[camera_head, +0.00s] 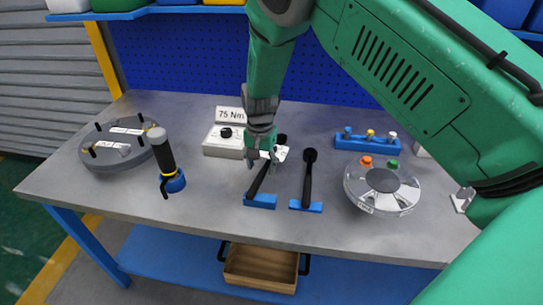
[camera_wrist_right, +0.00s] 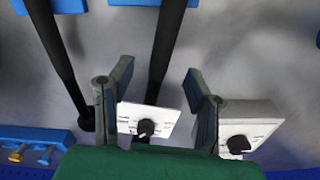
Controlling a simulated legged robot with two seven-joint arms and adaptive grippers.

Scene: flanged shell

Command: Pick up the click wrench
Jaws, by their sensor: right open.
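Two long dark wrenches lie on the grey table; I cannot tell from markings which is the click wrench. The left wrench (camera_head: 258,180) rests on a blue block, and a white plate (camera_head: 281,154) with a black knob shows at its far end. The right wrench (camera_head: 308,175) has a round black head and its own blue block. My right gripper (camera_head: 261,165) is above the left wrench and partly hides it. In the wrist view the right gripper (camera_wrist_right: 157,90) is open, with the left wrench (camera_wrist_right: 165,50) showing between its fingers. Contact is unclear. My left gripper is out of view.
A white 75 Nm box (camera_head: 222,140) stands behind left. A black upright tool (camera_head: 162,155) and grey round flange (camera_head: 110,150) are at left. A silver round shell (camera_head: 382,190) and blue bolt rack (camera_head: 366,142) are at right. A wooden crate (camera_head: 260,267) sits below.

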